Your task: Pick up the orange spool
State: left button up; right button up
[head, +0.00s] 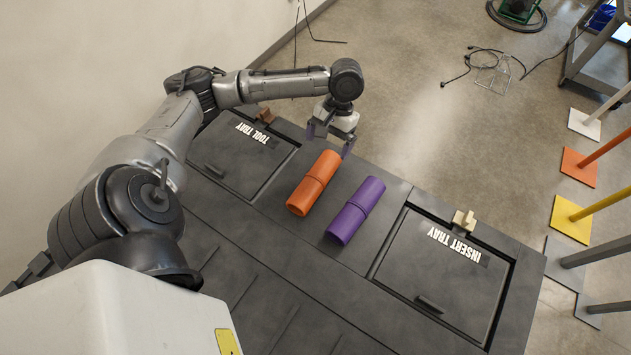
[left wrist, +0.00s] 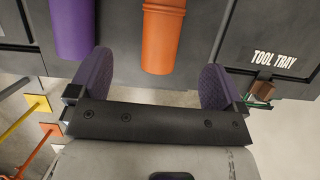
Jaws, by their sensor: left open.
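The orange spool (head: 313,183) lies on the dark cart top, between the tool tray and a purple spool (head: 355,210). My left gripper (head: 330,142) is open and empty near the cart's far edge, just beyond the far end of the orange spool. In the left wrist view the orange spool (left wrist: 162,38) shows ahead of the gap between the two purple-padded fingers (left wrist: 158,85), apart from both. The purple spool (left wrist: 74,45) is beyond the left finger there. My right gripper is not in view.
The tool tray lid (head: 240,155) is left of the spools and the insert tray lid (head: 435,262) is right of them; both are closed. Small latches (head: 464,220) stand at the far edge. Colored posts on square bases (head: 570,218) stand on the floor at right.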

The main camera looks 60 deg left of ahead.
aim_at(317, 173)
pick_arm(q)
jog(key=shift+s+a+f+n, duration=0.1)
jog(key=shift+s+f+n, duration=0.2)
jog(key=shift+s+f, duration=0.1)
jog(key=p+x, duration=0.1)
jog(key=x, duration=0.6)
jog(key=shift+s, duration=0.1)
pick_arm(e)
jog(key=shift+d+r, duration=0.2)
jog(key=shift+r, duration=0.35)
pick_arm(q)
jog(key=shift+s+f+p, duration=0.2)
jog(key=shift+f+p, duration=0.15)
jog(key=shift+f, duration=0.2)
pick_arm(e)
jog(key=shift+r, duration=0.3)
pick_arm(q)
jog(key=p+x, duration=0.1)
jog(key=x, duration=0.2)
jog(key=shift+d+f, duration=0.1)
jog(key=shift+d, duration=0.1)
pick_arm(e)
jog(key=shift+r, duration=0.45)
pick_arm(q)
jog(key=shift+s+f, duration=0.15)
jog(key=shift+f, duration=0.35)
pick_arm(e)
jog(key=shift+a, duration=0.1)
pick_arm(q)
jog(key=shift+c, duration=0.2)
